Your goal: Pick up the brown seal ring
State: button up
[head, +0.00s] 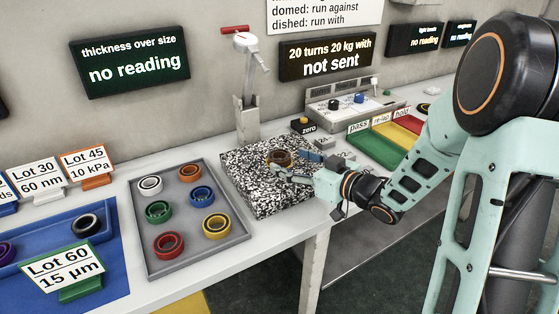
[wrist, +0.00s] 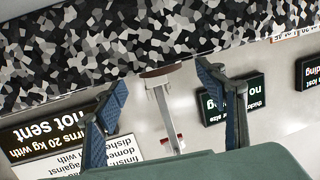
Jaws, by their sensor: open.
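The brown seal ring (head: 279,158) sits on the black-and-white speckled block (head: 240,190), near its middle. In the wrist view, which is upside down, the ring (wrist: 160,71) shows edge-on as a thin brown band against the speckled surface. My gripper (head: 290,168) is low over the block, right beside the ring on its near right side. In the wrist view my two blue-padded fingers (wrist: 162,77) are spread wide, with the ring's band in the gap between their tips. Nothing is gripped. Whether the fingers touch the ring cannot be told.
A gauge stand (head: 246,115) with a red handle rises behind the block. A grey tray (head: 185,262) with several coloured rings lies to the left. Green, yellow and red sorting strips (head: 375,149) and a control box (head: 345,112) stand to the right.

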aim_at(286, 159)
jog(key=x, duration=0.3)
jog(key=shift+w+a+f+b, duration=0.15)
jog(key=shift+w+a+b, duration=0.05)
jog(key=shift+a+b, duration=0.1)
jog(key=c, duration=1.3)
